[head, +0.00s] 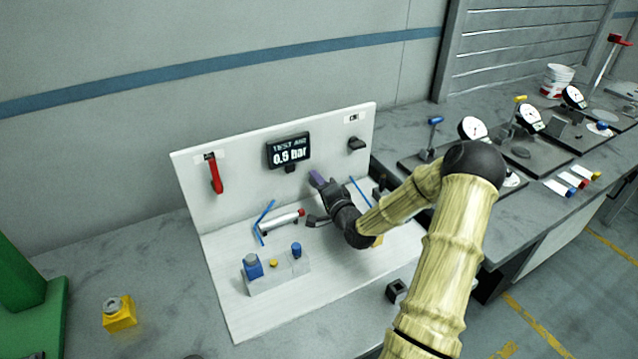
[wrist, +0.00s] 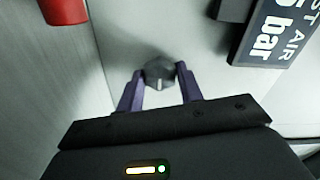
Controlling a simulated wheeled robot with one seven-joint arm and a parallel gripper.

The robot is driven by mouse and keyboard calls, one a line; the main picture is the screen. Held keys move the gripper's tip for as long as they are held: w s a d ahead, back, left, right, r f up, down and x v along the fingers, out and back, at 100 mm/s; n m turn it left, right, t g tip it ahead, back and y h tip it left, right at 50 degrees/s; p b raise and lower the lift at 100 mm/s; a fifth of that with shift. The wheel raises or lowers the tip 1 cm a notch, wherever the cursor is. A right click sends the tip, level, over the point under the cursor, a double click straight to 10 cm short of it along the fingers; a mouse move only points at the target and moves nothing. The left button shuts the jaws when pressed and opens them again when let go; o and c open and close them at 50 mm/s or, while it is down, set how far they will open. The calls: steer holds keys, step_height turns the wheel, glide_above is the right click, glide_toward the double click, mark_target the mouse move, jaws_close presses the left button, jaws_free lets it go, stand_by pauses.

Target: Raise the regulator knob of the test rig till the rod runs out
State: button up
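The test rig is a white panel (head: 240,145) with a white base; its display (head: 289,151) reads 0.5 bar. The regulator knob (wrist: 159,73), dark and faceted with a white mark, is on the panel below the display. It is hidden behind my gripper in the head view. My gripper (head: 317,178) reaches the panel; its purple fingers (wrist: 160,82) stand on both sides of the knob and appear to touch it. A cylinder (head: 281,222) with a red end lies on the base; I cannot make out its rod clearly.
A red lever (head: 215,173) is at the panel's left and a black knob (head: 356,143) at its upper right. A yellow box (head: 119,314) is at left. Dial gauges (head: 473,128) fill the right bench.

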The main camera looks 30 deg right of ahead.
steer(key=o, duration=0.3)
steer(key=shift+s, duration=0.1)
steer(key=s, duration=1.5)
steer(key=shift+d+r, duration=0.25)
steer(key=shift+r, duration=0.05)
steer(key=s+p, duration=0.1)
steer(key=p, duration=0.2)
steer(key=shift+s+d+p, duration=0.1)
steer(key=shift+s+p, duration=0.2)
steer(key=shift+p, duration=0.05)
steer(key=shift+s+f+p, duration=0.25)
steer(key=shift+s+p, duration=0.05)
steer(key=shift+p, duration=0.15)
stand_by(0.5)
